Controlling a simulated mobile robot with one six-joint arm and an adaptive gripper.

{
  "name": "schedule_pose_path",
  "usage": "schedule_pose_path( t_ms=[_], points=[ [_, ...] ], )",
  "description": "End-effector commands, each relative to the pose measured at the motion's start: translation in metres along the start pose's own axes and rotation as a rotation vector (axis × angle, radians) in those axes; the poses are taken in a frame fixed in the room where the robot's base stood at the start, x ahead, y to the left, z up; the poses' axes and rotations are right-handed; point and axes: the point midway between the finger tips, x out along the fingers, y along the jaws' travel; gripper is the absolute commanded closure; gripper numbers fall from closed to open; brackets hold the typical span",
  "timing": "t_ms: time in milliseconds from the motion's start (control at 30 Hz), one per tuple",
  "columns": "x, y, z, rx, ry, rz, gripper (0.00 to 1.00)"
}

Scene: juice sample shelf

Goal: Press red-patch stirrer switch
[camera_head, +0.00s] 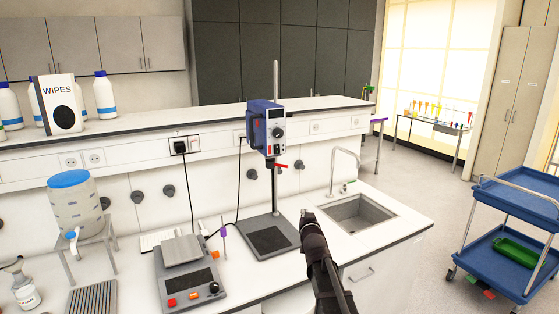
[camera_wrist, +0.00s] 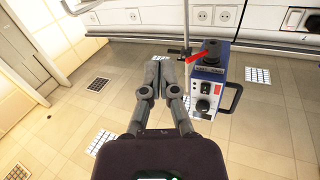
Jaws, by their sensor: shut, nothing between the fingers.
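An overhead stirrer (camera_head: 268,128), a blue box with a pale control panel and round knobs, is clamped on a tall rod above a dark base plate (camera_head: 272,237). A small red patch (camera_head: 268,149) shows low on its panel. In the wrist view the stirrer (camera_wrist: 206,88) appears upside down, right of my fingers, with a small red spot (camera_wrist: 197,114) on its panel. My gripper (camera_head: 307,214) is shut and empty, in front and to the right of the stirrer and lower than it. Its closed fingers also show in the wrist view (camera_wrist: 161,68), apart from the stirrer.
A hotplate (camera_head: 185,270) with red and orange switches stands at the front left. A red lever (camera_head: 281,166) juts out below the stirrer head. A sink (camera_head: 360,212) with a tap lies to the right. A blue cart (camera_head: 515,205) stands at far right. Cables hang behind the stirrer.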

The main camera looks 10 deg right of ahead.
Motion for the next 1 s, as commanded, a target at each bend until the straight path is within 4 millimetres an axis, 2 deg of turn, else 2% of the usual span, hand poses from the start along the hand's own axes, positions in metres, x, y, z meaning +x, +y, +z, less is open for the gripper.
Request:
schedule_pose_path(
  t_ms=[33,200,500,700,1000],
  points=[
    [0.009,-0.002,-0.01,0.004,0.061,-0.023,1.0],
    [0.022,-0.012,-0.045,0.017,0.261,-0.126,1.0],
    [0.023,-0.033,-0.091,0.033,0.55,-0.327,1.0],
    [0.017,-0.04,-0.103,0.036,0.639,-0.406,1.0],
    [0.015,-0.042,-0.105,0.036,0.657,-0.425,1.0]
  ],
)
